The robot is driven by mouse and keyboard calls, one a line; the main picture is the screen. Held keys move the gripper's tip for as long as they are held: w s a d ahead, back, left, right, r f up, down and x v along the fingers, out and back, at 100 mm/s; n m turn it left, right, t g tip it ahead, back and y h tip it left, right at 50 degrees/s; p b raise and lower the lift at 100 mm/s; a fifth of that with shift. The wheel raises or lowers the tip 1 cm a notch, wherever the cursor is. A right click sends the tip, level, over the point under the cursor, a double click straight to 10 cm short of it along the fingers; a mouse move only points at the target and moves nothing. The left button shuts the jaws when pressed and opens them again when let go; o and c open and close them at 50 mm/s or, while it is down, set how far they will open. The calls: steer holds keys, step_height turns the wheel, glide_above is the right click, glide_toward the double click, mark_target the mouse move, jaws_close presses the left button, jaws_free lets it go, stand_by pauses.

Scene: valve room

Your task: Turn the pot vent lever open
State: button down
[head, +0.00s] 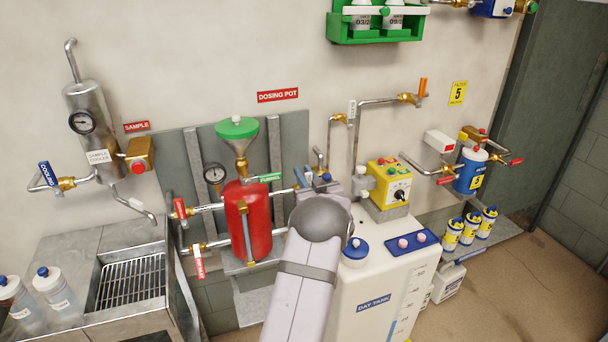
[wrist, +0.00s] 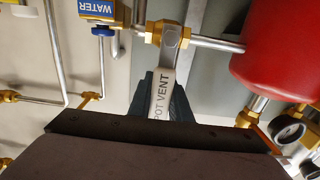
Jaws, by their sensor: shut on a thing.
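The pot vent lever (wrist: 163,88) is a pale grey handle marked POT VENT in the wrist view. It runs from a brass valve (wrist: 167,34) on a thin pipe down to my gripper (wrist: 162,112). The dark fingers are shut on the lever, and the gripper body hides its lower end. In the head view my arm covers the lever and most of the gripper. The red dosing pot (head: 254,225), with a green funnel lid (head: 237,128), stands left of my arm; it also shows in the wrist view (wrist: 285,55).
A blue WATER handle (wrist: 97,9) is left of the lever in the wrist view. A pressure gauge (wrist: 289,130) is at right. In the head view the white day tank (head: 385,285) and yellow pump box (head: 389,180) stand right of my arm. A sink (head: 85,285) is at left.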

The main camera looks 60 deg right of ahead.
steer(key=shift+w+a+b, duration=0.1)
steer(key=shift+b, duration=0.2)
steer(key=w+a+f+n+b, duration=0.3)
steer(key=n+b, duration=0.9)
steer(key=b, duration=0.5)
steer(key=shift+w+a+f+b, duration=0.25)
steer(key=shift+w+a+b, duration=0.1)
steer(key=shift+w+a, duration=0.15)
